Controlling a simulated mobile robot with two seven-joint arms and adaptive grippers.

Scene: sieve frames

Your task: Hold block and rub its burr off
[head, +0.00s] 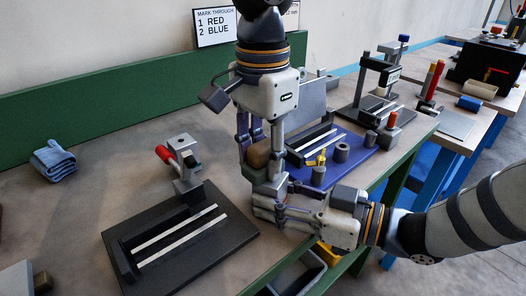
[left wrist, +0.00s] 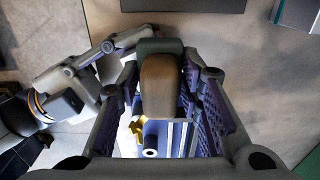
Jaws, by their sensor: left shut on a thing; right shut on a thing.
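My left gripper (head: 258,158) points down over the bench and is shut on a brown, rounded piece (head: 258,153). In the left wrist view this brown piece (left wrist: 160,88) sits between the fingers, with a dark green-grey part (left wrist: 160,47) at its far end. My right gripper (head: 268,198) reaches in from the right, just below the left one, with its fingers close to the left fingertips. It is shut, but what it holds is mostly hidden by the fingers. I cannot make out which piece is the block, whether the two held things touch, or any burr.
A black fixture (head: 235,232) with a red-handled clamp (head: 165,153) stands to the left. A blue mat (head: 352,166) behind carries a yellow piece (head: 316,160) and grey cylinders (head: 342,152). A blue cloth (head: 53,160) lies far left. A grey bin (head: 300,277) sits below the bench's front edge.

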